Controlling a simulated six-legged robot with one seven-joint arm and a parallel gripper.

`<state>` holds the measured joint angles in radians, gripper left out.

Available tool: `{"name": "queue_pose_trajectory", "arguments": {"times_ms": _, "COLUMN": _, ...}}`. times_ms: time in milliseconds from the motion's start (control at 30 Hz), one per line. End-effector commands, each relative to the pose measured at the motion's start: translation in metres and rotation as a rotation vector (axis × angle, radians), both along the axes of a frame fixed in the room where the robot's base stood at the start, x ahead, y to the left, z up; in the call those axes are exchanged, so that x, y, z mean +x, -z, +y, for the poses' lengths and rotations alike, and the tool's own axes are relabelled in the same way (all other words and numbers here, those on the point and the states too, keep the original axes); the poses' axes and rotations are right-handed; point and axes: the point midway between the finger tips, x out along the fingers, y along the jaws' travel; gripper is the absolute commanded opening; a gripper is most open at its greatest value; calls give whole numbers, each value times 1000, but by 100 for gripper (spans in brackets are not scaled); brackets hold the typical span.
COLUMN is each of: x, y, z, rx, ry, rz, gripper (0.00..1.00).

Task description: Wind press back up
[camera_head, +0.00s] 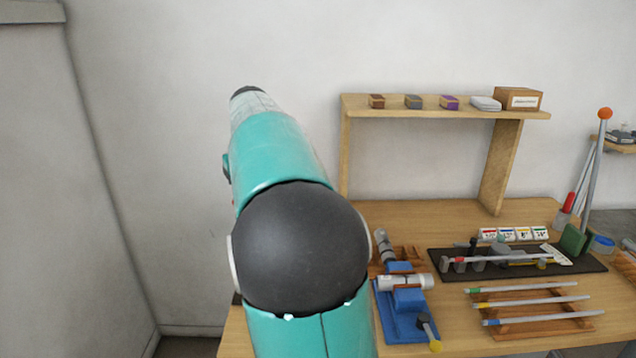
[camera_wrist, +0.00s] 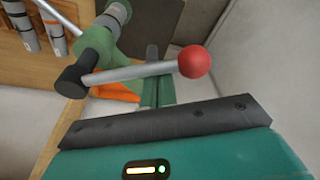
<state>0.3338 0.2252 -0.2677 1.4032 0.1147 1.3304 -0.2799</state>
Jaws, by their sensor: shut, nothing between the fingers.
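In the wrist view, a green press (camera_wrist: 104,38) shows at the upper left. Its grey lever (camera_wrist: 130,73) runs from a dark hub (camera_wrist: 72,80) to a red ball knob (camera_wrist: 193,62) at the right. My gripper (camera_wrist: 158,52) is shut and empty; its narrow fingers show close together beyond the lever, partly covered by it. I cannot tell whether the fingers touch the lever. The press ram is not clear in this view. In the head view my own arm fills the middle, and the press and gripper cannot be made out.
The wooden bench (camera_head: 450,215) carries a blue fixture (camera_head: 392,318), a dark tool tray (camera_head: 590,265) and a rack of rods (camera_head: 530,310). A raised shelf (camera_head: 370,103) stands at the back. Grey cylinders (camera_wrist: 52,30) show at the wrist view's upper left.

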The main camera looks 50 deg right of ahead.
Motion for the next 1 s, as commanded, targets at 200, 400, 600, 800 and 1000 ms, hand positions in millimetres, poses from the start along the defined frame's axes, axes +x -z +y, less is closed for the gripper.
{"name": "queue_pose_trajectory", "arguments": {"times_ms": 200, "x": -2, "y": -1, "z": 0, "rx": -1, "ry": 0, "rz": -1, "gripper": 0}}
{"name": "queue_pose_trajectory", "arguments": {"times_ms": 400, "x": -30, "y": -2, "z": 9, "rx": -1, "ry": 1, "rz": -2, "gripper": 0}}
{"name": "queue_pose_trajectory", "arguments": {"times_ms": 600, "x": -40, "y": -1, "z": 12, "rx": -1, "ry": 0, "rz": -1, "gripper": 0}}
{"name": "queue_pose_trajectory", "arguments": {"times_ms": 800, "x": -40, "y": -1, "z": 12, "rx": -1, "ry": 1, "rz": -1, "gripper": 0}}
{"name": "queue_pose_trajectory", "arguments": {"times_ms": 1000, "x": -66, "y": -1, "z": 10, "rx": 0, "ry": 3, "rz": -1, "gripper": 0}}
